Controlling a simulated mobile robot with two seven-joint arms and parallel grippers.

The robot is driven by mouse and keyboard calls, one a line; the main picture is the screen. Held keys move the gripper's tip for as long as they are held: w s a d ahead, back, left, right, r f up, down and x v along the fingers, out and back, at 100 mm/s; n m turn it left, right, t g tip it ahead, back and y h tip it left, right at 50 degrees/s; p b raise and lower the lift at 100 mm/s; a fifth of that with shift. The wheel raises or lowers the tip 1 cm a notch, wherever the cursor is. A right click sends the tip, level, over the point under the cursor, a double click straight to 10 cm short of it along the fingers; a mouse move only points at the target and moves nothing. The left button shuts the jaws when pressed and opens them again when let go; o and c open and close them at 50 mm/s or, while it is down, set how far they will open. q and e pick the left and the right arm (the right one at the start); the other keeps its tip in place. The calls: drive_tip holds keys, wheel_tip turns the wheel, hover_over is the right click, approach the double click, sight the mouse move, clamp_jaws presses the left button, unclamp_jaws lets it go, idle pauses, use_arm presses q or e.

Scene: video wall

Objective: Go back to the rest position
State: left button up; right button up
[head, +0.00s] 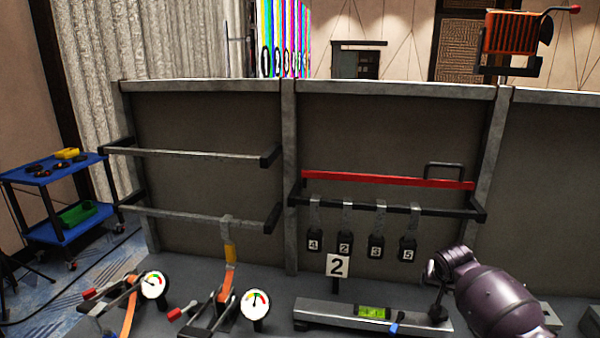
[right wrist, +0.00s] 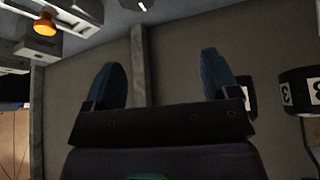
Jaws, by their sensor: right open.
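My right arm (head: 490,300) comes in at the lower right of the head view, in front of the panel. In the right wrist view my right gripper (right wrist: 162,82) has its two blue-black fingers wide apart, with nothing between them. Black numbered weights (head: 376,246) hang from a dark bar to the left of the arm, apart from it; a weight marked 3 (right wrist: 296,90) shows at the right of the wrist view. My left gripper is not in view.
A grey beam with a green level (head: 372,312) lies just left of my arm. Strap ratchets and round gauges (head: 254,304) stand at the lower left. A red bar (head: 388,180) crosses the panel. A blue cart (head: 52,172) stands far left.

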drive_tip(key=w+a+r+n+t+y, duration=0.2)
drive_tip(key=w+a+r+n+t, duration=0.1)
drive_tip(key=a+r+n+t, duration=0.3)
drive_tip(key=s+a+f+n+t+y, duration=0.2)
drive_tip(key=s+a+f+n+t, duration=0.15)
drive_tip(key=s+a, duration=0.55)
use_arm(q)
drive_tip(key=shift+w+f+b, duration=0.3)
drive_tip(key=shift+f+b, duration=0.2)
drive_tip(key=shift+b, duration=0.4)
use_arm(e)
drive_tip(key=s+f+m+g, duration=0.1)
drive_tip(key=s+f, duration=0.4)
drive_tip(key=s, duration=0.5)
drive_tip(key=s+d+f+m+g+h, duration=0.1)
drive_tip(key=s+f, duration=0.4)
drive_tip(key=s, duration=0.6)
drive_tip(key=s+d+f+m+g, duration=0.1)
drive_tip(key=s+f, duration=0.4)
drive_tip(key=s, duration=0.6)
drive_tip(key=shift+f+h, duration=0.2)
drive_tip(key=shift+h, duration=0.1)
drive_tip(key=shift+m, duration=0.25)
